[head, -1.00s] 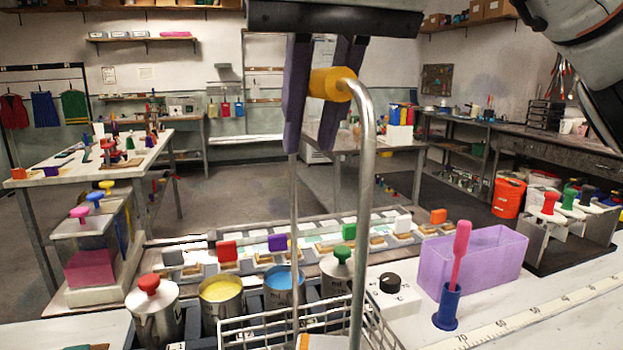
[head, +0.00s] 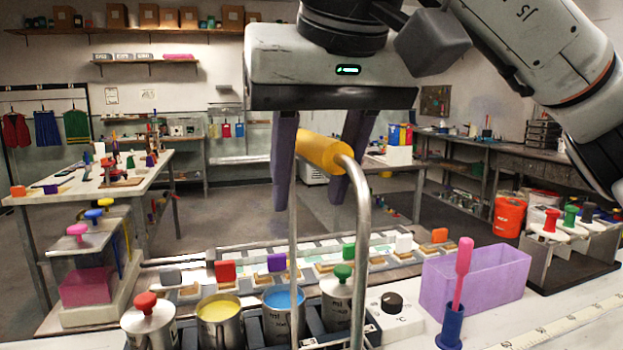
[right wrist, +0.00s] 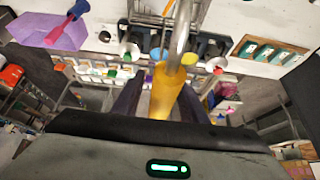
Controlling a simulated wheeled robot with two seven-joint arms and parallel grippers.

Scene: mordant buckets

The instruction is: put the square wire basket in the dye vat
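The square wire basket shows in the head view mainly by its tall metal handle bars (head: 361,255) and yellow grip (head: 325,152); its wire body is below the picture. In the right wrist view the wire body (right wrist: 168,14) is partly seen at the top. My right gripper (head: 310,205) is around the yellow grip, one finger on each side, with the fingers spread and a gap showing; it is open. The yellow grip also shows between the fingers in the right wrist view (right wrist: 165,95). I cannot identify the dye vat for certain. My left gripper is not in view.
Red-knobbed (head: 148,318), yellow-filled (head: 220,320) and blue-filled (head: 283,312) cans stand in a row behind the basket, with a green-knobbed can (head: 338,295). A control box with a black dial (head: 395,315), a purple bin (head: 480,282) and a blue holder (head: 450,327) stand right.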

